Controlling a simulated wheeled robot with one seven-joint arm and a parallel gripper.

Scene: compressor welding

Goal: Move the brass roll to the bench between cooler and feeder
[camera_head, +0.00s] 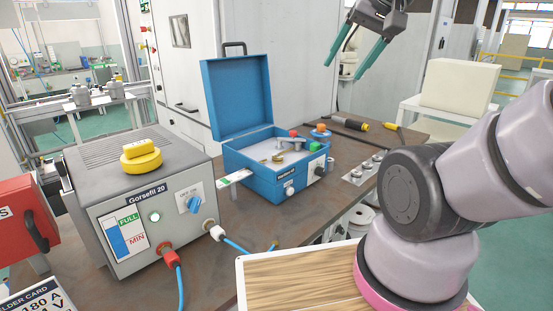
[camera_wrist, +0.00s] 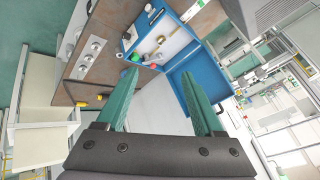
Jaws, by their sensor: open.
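My gripper (camera_head: 348,66) is open and empty, high above the back of the bench, behind and right of the blue feeder's raised lid. Its two green fingers also show in the wrist view (camera_wrist: 159,75), spread apart. The blue feeder (camera_head: 262,174) stands open on the brown bench (camera_head: 285,228). A small brass-coloured piece, apparently the brass roll (camera_head: 279,157), sits inside the feeder; it also seems to show in the wrist view (camera_wrist: 161,40). The grey cooler (camera_head: 150,222) stands left of the feeder. A narrow strip of bench lies between them.
A yellow cap (camera_head: 141,157) tops the cooler. Blue hoses run from the cooler's front. The blue lid (camera_head: 236,98) stands upright.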

